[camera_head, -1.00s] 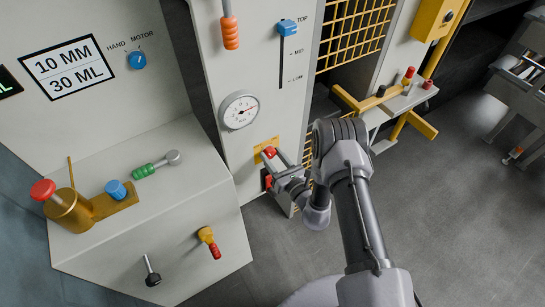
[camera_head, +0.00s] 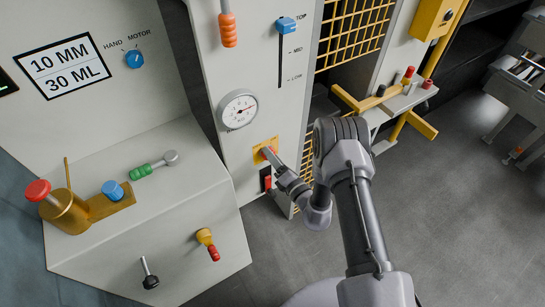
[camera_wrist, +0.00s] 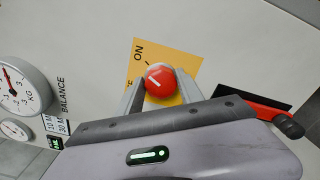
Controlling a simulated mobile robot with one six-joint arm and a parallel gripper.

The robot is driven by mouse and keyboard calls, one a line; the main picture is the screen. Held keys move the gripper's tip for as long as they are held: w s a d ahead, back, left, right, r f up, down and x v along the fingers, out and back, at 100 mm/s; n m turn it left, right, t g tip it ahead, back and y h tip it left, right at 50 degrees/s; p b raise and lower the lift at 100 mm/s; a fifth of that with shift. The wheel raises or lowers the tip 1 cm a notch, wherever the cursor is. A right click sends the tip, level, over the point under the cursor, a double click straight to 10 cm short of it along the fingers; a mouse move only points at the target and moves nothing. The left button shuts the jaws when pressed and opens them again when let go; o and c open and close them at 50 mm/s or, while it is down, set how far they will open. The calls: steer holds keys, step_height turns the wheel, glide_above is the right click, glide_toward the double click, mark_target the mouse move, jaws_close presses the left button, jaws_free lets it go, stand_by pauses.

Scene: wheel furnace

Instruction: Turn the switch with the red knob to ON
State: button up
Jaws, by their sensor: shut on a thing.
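The red knob (camera_wrist: 160,80) sits on a yellow plate (camera_wrist: 185,55) on the pale panel, with "ON" printed at the plate's upper left in the wrist view. A short white mark shows on the knob's face; I cannot tell surely which label it points to. My gripper (camera_wrist: 160,88) has one finger on each side of the knob and is shut on it. In the head view, my gripper (camera_head: 271,155) reaches the yellow plate (camera_head: 259,147) from the lower right, and the red knob (camera_head: 267,152) is partly covered by it.
A red lever on a black plate (camera_head: 265,173) is just below the knob, close to my gripper. A round gauge (camera_head: 239,110) is above left. A yellow mesh guard (camera_head: 354,32) and a side shelf (camera_head: 398,104) stand to the right. The grey floor (camera_head: 440,210) is clear.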

steer(key=shift+m, duration=0.9)
steer(key=o, duration=1.4)
steer(key=p+v, duration=0.4)
steer(key=v, duration=1.3)
steer(key=shift+s+d, duration=0.15)
steer(key=shift+s, duration=0.05)
